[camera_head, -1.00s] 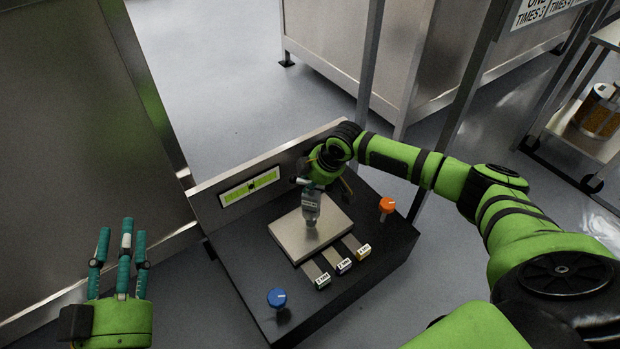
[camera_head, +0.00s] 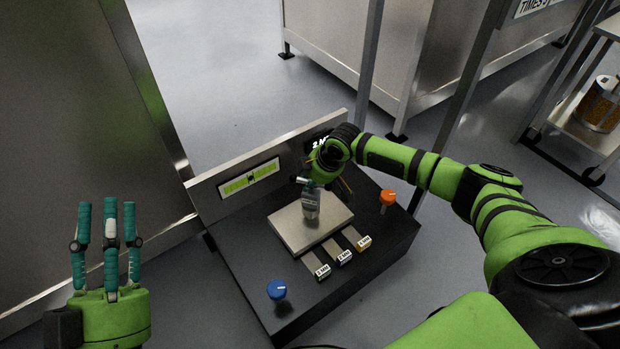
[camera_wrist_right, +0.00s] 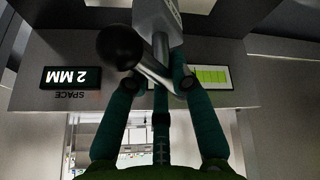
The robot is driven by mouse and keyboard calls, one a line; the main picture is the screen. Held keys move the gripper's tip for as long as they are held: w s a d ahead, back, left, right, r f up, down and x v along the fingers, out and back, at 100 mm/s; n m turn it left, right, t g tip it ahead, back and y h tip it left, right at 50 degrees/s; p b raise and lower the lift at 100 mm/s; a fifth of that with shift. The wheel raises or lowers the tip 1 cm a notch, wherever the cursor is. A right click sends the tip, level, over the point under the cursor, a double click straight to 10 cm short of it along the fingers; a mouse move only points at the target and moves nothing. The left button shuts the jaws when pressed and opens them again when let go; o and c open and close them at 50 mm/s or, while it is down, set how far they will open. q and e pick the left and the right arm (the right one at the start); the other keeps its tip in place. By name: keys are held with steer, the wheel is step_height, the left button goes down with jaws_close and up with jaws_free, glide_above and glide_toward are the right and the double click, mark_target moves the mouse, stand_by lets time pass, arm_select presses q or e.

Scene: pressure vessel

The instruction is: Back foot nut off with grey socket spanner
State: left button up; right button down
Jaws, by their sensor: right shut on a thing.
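My right gripper (camera_head: 314,176) is over the console at the centre of the head view. It is shut on a grey tool (camera_head: 311,204), which I take for the grey socket spanner. The tool is held upright over a metal plate (camera_head: 290,232); I cannot tell whether it touches. In the right wrist view, the teal fingers (camera_wrist_right: 155,84) close around the tool's shaft, with a dark ball end (camera_wrist_right: 120,47) and a grey body (camera_wrist_right: 156,20) beyond. My left gripper (camera_head: 110,212) is open and empty at the lower left, fingers up. I see no back foot nut.
The black console (camera_head: 240,262) bears a blue knob (camera_head: 277,290), an orange knob (camera_head: 387,197), several labelled tabs (camera_head: 344,258) and a green level window (camera_head: 249,179). A "2 MM" display (camera_wrist_right: 71,78) shows in the wrist view. A steel panel (camera_head: 85,130) stands left; open floor (camera_head: 225,70) lies behind.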

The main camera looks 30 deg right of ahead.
arm_select(q)
steer(key=shift+s+d+r+m+t+h, duration=0.15)
steer(key=shift+s+r+m+t+h, duration=0.45)
steer(key=shift+s+r+h, duration=0.6)
arm_select(e)
steer(key=shift+f, duration=0.55)
arm_select(q)
steer(key=shift+r, duration=0.25)
steer(key=shift+s+r+b, duration=0.1)
steer(key=shift+s+b, duration=0.1)
steer(key=shift+b, duration=0.1)
arm_select(e)
steer(key=shift+n, duration=0.4)
arm_select(q)
steer(key=shift+s+r+t, duration=0.2)
steer(key=shift+s+t, duration=0.05)
steer(key=shift+t, duration=0.05)
arm_select(e)
steer(key=shift+y, duration=0.3)
arm_select(q)
steer(key=shift+s+r+h, duration=0.15)
steer(key=shift+s+h, duration=0.05)
steer(key=shift+h, duration=0.1)
arm_select(e)
steer(key=shift+a+n, duration=0.1)
steer(key=shift+n, duration=0.2)
arm_select(q)
steer(key=shift+s+r, duration=0.2)
